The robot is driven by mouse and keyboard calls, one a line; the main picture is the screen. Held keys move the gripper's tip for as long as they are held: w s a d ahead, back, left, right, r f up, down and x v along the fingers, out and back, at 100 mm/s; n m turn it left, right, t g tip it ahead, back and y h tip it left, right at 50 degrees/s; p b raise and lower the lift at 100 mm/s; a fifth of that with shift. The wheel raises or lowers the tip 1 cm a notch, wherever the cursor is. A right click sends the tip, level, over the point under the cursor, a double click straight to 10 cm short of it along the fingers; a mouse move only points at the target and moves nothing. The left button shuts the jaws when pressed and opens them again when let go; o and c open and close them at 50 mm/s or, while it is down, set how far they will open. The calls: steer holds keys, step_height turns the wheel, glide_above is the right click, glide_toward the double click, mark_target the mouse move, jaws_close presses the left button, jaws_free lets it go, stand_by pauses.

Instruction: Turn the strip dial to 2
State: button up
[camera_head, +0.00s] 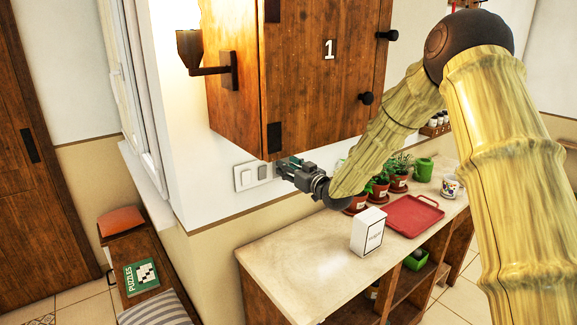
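A white wall plate (244,179) with a white square and a grey square is on the wall below the wooden cabinet; I see no number on it. I cannot tell whether the strip dial is on this plate or hidden behind my gripper. My gripper (279,166) is at the wall just right of the plate, close under the cabinet's lower edge. Small greenish parts show at its fingertips. The fingers are too small and too covered to tell whether they are open, shut or touching anything.
The wooden cabinet (296,70), marked 1, hangs just above my gripper. Below are a counter (300,254), a white box (368,231), a red tray (411,214) and several potted plants (379,185). A wall lamp (191,50) is left of the cabinet.

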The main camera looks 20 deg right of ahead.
steer(key=c, duration=0.8)
steer(key=shift+a+b, duration=0.1)
steer(key=shift+b, duration=0.3)
steer(key=n+b, duration=1.1)
steer(key=b, duration=0.2)
steer(key=a+f+n+b, duration=0.1)
steer(key=n+b, duration=0.5)
steer(key=b, duration=0.1)
steer(key=shift+s+f+n, duration=0.1)
steer(key=shift+s+n, duration=0.05)
steer(key=shift+n, duration=0.15)
steer(key=shift+b, duration=0.3)
